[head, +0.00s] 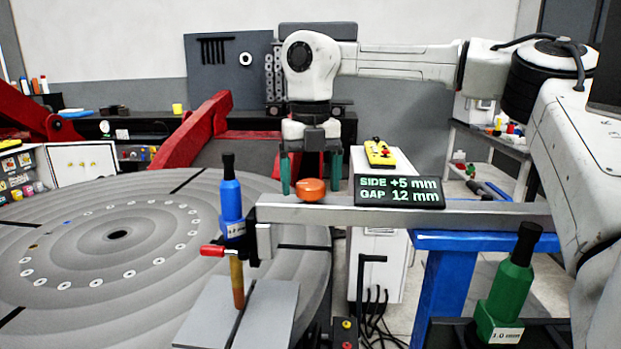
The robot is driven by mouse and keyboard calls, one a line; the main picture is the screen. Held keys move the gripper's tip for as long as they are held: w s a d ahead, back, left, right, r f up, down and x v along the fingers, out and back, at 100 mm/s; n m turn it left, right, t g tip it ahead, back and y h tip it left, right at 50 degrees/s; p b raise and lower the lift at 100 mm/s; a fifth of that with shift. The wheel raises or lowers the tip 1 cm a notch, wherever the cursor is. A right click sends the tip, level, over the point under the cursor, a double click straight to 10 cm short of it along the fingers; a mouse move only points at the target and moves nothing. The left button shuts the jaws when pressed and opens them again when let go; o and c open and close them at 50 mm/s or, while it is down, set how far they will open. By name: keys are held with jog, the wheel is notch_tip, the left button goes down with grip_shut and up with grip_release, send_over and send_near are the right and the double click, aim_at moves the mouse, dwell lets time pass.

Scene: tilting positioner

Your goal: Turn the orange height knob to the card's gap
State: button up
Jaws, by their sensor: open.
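The orange height knob (311,190) sits on top of a grey horizontal bar, left of a dark card. My gripper (311,184) points down over the knob. Its two green fingers are open, one on each side of the knob in the picture, with visible space between them and it. I cannot tell whether they are level with it in depth. The card (400,192) reads "SIDE +5 mm" and "GAP 12 mm". At the bar's left end, a blue torch (231,200) with a copper-coloured tip (237,281) stands upright over a seam between grey plates (203,322).
A large round grey table (117,264) fills the left. The grey bar (480,213) runs right above a blue stand (447,290). A red-handled clamp (213,251) is beside the torch. A green torch (511,285) labelled "1.0 mm" stands front right. A yellow pendant (379,153) lies behind the card.

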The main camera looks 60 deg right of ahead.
aim_at(310, 183)
notch_tip(310, 183, up, 11)
jog(key=p, duration=0.8)
jog(key=shift+f, duration=0.15)
